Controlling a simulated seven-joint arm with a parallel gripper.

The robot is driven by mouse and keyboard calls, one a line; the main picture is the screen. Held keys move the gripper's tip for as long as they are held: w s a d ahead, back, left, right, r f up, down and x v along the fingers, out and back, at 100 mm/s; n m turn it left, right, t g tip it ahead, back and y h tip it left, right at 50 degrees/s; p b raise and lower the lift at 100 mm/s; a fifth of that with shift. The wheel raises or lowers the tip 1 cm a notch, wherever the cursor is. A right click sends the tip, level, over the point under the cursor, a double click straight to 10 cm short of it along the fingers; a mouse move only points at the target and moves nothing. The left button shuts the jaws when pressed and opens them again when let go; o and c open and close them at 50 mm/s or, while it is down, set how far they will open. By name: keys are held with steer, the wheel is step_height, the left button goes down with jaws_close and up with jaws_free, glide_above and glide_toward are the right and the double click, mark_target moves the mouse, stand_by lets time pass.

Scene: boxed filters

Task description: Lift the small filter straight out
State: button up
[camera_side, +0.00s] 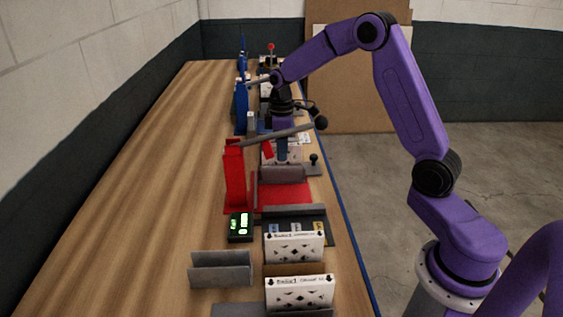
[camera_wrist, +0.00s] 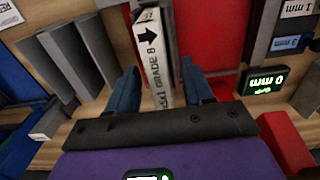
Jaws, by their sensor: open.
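A white boxed filter (camera_wrist: 152,52) with an arrow and "GRADE 8" print stands between my gripper's two blue fingers (camera_wrist: 159,70) in the wrist view. The fingers are apart, one on each side of it, and the left one is close to it. The lower part of that box is hidden by the holder. I cannot tell whether any finger touches the box.
Two more white filter boxes (camera_side: 295,248) (camera_side: 300,292) stand nearer the camera. A red upright (camera_side: 235,178) rises left of the gripper. A black box with a green display (camera_side: 240,226) and an empty grey holder (camera_side: 221,270) are nearby. The table's left side (camera_side: 130,190) is clear.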

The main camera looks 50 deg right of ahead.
jaws_close()
stand_by(0.3)
